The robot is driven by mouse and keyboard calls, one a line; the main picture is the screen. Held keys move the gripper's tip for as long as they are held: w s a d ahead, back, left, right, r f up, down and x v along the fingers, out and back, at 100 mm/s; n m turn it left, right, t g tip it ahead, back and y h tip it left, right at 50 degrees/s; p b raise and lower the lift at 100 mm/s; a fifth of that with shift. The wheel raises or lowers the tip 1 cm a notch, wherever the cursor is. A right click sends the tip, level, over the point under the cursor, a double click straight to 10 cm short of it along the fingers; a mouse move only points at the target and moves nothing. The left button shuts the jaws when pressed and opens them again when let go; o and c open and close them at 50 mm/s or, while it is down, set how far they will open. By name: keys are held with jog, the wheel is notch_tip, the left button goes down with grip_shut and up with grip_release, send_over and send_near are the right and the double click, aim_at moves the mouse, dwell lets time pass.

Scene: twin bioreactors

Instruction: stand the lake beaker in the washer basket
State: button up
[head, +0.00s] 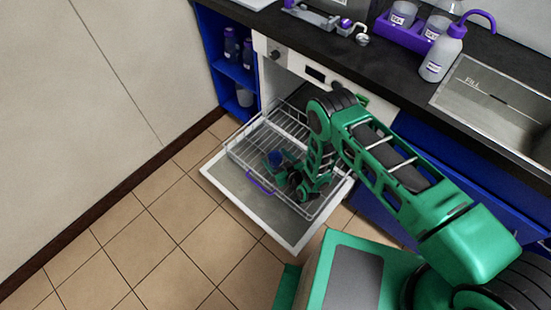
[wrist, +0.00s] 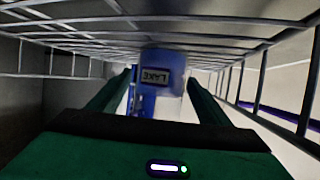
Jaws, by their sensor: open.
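In the head view the blue beaker (head: 274,158) is in the pulled-out washer basket (head: 288,120), next to my gripper (head: 283,168). The wire basket also shows around the beaker in the wrist view (wrist: 245,20). The beaker's base and its contact with the wires are hard to make out.
The washer door (head: 228,186) is folded down under the basket, which has a purple handle (head: 259,182). The counter above holds a purple caddy (head: 402,35), a wash bottle (head: 441,57) and a sink (head: 490,95). The tiled floor at left is clear.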

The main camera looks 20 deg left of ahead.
aim_at(280, 162)
jog(key=shift+v, duration=3.55)
jog(key=shift+r, duration=0.1)
